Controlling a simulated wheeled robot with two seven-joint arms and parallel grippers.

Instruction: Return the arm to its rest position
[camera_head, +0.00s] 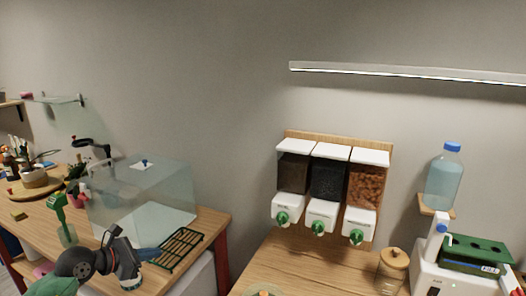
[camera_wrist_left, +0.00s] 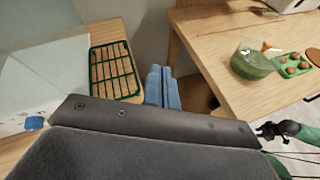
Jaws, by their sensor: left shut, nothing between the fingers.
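My left gripper (camera_head: 150,254) comes in from the lower left in the head view, low in front of the bench. Its blue fingers (camera_wrist_left: 162,88) are closed together and empty in the left wrist view. They point toward the gap between the two wooden tops. In the head view they appear beside the green slatted rack (camera_head: 180,248); whether they touch it cannot be told. My right gripper does not clearly show.
A clear glass case (camera_head: 150,195) stands on the left bench, close to my left arm. Three wall dispensers (camera_head: 321,214) hang above the right wooden counter (camera_head: 290,262). A lidded jar (camera_head: 392,272) stands on that counter. The left wrist view shows a green bowl (camera_wrist_left: 252,64).

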